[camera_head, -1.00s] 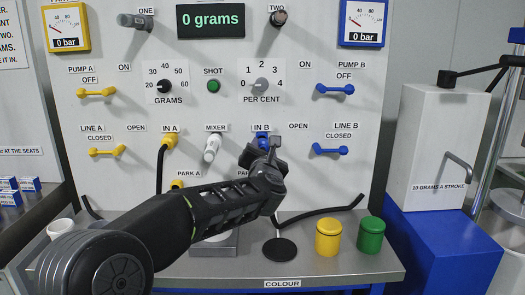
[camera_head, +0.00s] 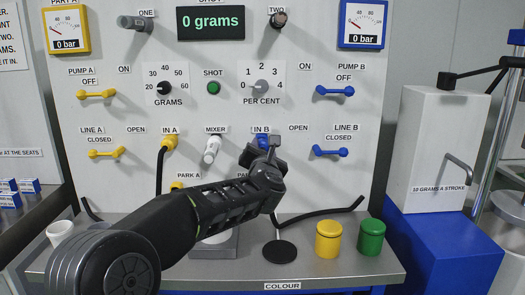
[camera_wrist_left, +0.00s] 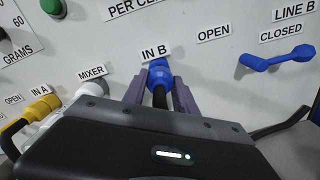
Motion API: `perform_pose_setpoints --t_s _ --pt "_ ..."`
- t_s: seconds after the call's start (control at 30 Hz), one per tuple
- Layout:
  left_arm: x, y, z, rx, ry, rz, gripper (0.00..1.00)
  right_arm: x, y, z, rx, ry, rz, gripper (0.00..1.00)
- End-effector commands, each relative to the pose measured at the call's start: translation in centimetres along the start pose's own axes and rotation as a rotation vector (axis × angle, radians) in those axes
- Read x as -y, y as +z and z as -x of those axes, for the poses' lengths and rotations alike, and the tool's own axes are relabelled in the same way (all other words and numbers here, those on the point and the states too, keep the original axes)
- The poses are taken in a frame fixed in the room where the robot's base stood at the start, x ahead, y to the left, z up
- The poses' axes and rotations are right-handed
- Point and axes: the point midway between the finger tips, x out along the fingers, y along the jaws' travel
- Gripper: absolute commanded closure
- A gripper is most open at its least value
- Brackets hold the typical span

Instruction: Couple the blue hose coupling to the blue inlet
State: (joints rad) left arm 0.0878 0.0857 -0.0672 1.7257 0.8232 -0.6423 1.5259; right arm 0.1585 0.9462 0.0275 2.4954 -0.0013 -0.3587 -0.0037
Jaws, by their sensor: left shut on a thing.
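My left gripper (camera_wrist_left: 158,95) is shut on the blue hose coupling (camera_wrist_left: 158,77) just below the IN B label. In the head view the left gripper (camera_head: 264,152) is at the panel, and its arm hides part of the hose. The blue inlet (camera_head: 262,141) is mostly covered by the coupling and fingers. The coupling looks in line with the inlet and up against it, but I cannot tell whether it is fully seated. A black hose (camera_wrist_left: 159,98) runs back from the coupling between the fingers. My right gripper is not in view.
The yellow coupling (camera_head: 169,143) at IN A and the white mixer fitting (camera_head: 211,150) are to the left. The blue LINE B handle (camera_head: 330,151) is to the right. Yellow (camera_head: 328,239) and green (camera_head: 371,237) pots stand on the bench below.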

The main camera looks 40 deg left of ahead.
Motion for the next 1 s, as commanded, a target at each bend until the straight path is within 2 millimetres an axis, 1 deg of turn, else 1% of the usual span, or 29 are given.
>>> perform_pose_setpoints --t_s 0.77,0.8,1.0 --pt "-0.1 0.0 -2.0 0.0 0.002 0.0 1.0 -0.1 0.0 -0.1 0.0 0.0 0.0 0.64" --pt "-0.1 0.0 -2.0 0.0 0.002 0.0 0.65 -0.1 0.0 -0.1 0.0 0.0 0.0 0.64" --pt "-0.1 0.0 -2.0 0.0 0.001 0.0 0.48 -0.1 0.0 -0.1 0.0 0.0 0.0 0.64"
